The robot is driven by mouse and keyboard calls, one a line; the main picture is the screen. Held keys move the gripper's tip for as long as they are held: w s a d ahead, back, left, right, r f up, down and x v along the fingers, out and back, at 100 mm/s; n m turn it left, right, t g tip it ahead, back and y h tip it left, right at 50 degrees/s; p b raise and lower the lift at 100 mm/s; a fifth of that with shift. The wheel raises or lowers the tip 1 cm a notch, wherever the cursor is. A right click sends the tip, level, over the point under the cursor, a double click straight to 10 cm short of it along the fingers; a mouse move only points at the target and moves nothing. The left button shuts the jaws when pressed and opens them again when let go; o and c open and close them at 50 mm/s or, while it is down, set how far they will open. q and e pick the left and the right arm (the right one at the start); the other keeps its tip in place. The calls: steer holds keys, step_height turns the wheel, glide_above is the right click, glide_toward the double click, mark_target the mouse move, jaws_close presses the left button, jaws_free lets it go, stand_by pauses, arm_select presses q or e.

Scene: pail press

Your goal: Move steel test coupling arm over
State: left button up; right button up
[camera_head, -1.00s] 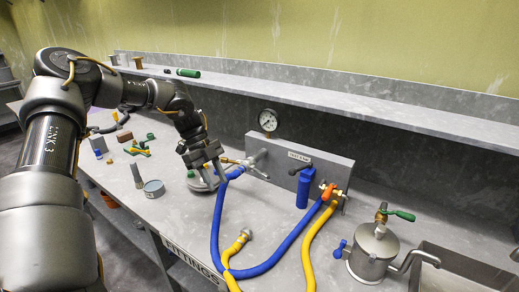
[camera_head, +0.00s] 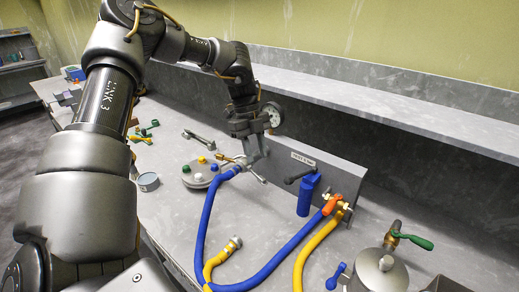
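A steel coupling fitting (camera_head: 249,170) with slim prongs sits at the left end of the grey test panel (camera_head: 345,180), where the blue hose (camera_head: 207,208) ends. I take it to be the test coupling arm, but its upper part is hidden by my gripper. My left gripper (camera_head: 257,156) points down right at this fitting, in front of the panel's left end. I cannot tell whether its fingers touch or grip the fitting. My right gripper is not in view.
A round grey disc with coloured knobs (camera_head: 200,178) lies left of the fitting. A pressure gauge (camera_head: 273,115) is close behind my gripper. A steel pail (camera_head: 379,272) stands at lower right.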

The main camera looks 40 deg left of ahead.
arm_select(q)
steer(key=shift+s+f, duration=0.15)
steer(key=shift+f, duration=0.2)
steer(key=shift+d+f+b, duration=0.1)
steer(key=shift+f+b, duration=0.3)
steer(key=b+x, duration=0.4)
steer(key=x, duration=0.1)
steer(key=shift+d+f, duration=0.1)
steer(key=shift+f, duration=0.1)
steer(key=shift+d+f+b, duration=0.25)
steer(key=shift+f+b, duration=0.15)
steer(key=shift+b, duration=0.3)
steer(key=shift+r, duration=0.1)
steer(key=c, duration=0.5)
steer(key=w+a+n+t, duration=0.1)
steer(key=w+n, duration=0.1)
steer(key=n, duration=0.2)
steer(key=w+a+n+t+y, duration=0.1)
steer(key=w+n, duration=0.2)
steer(key=n, duration=0.2)
steer(key=w+a+n+t, duration=0.1)
steer(key=w+n+t, duration=0.1)
steer(key=n, duration=0.3)
steer(key=shift+w+r+y, duration=0.15)
steer(key=shift+y, duration=0.25)
steer(key=shift+c, duration=0.2)
